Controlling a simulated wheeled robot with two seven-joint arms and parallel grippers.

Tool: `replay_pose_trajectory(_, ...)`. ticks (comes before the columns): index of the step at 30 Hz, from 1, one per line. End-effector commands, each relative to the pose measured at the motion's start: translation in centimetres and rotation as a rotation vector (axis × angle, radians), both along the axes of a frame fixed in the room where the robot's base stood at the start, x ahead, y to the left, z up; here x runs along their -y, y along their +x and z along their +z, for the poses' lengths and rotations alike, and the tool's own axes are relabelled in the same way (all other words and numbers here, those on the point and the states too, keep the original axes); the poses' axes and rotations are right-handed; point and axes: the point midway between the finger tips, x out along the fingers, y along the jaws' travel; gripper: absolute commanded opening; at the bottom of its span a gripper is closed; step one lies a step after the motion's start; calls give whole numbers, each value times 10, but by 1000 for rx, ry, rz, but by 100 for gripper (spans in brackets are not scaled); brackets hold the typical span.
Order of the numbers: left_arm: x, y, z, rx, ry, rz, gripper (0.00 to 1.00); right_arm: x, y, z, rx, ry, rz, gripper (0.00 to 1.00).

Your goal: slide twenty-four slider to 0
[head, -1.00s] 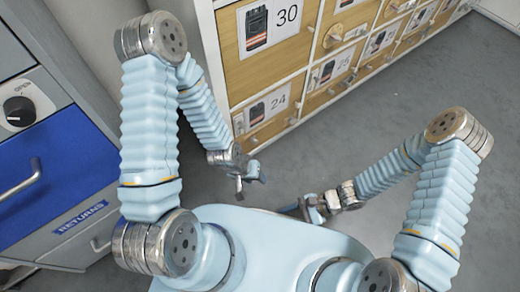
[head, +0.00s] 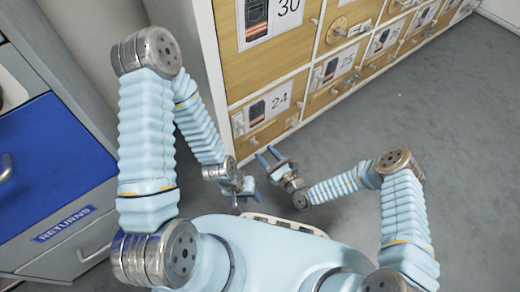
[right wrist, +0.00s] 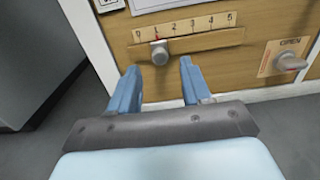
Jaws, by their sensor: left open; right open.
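Drawer 24 (head: 264,110) is the wooden front at the lower near corner of the cabinet, with a picture label. In the right wrist view its slider (right wrist: 159,52) is a grey metal knob on a slot under a scale (right wrist: 192,22) marked 0 to 5. A red pointer above the knob stands at about 1. My right gripper (right wrist: 160,68) is open, its two blue fingers pointing at the drawer, one on each side of the knob and apart from it. It also shows in the head view (head: 268,156). My left gripper (head: 246,187) is open and low, below drawer 24.
A turn handle marked OPEN (right wrist: 290,62) sits right of the slider. Other numbered drawers, such as 30 (head: 260,60), fill the cabinet. A blue-fronted returns unit (head: 50,165) stands at the left. The grey floor (head: 440,120) at right is clear.

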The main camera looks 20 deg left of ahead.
Motion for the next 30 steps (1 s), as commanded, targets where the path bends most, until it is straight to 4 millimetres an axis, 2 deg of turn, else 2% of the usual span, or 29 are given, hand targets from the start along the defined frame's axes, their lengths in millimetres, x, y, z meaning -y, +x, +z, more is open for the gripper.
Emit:
replay_pose_trajectory(3,0,0,-6,1,0,0,42,-17,12,-1,2,0,2,48)
replay_pose_trajectory(7,0,1,-8,3,0,1,42,-27,21,-1,1,-1,2,48)
replay_pose_trajectory(18,0,1,-8,3,0,1,42,-31,24,0,-1,0,1,47)
replay_pose_trajectory(27,0,1,-8,3,0,1,42,-31,24,0,-1,-1,2,1)
replay_pose_trajectory(30,0,1,-8,3,0,1,42,-31,24,0,-1,-1,2,0)
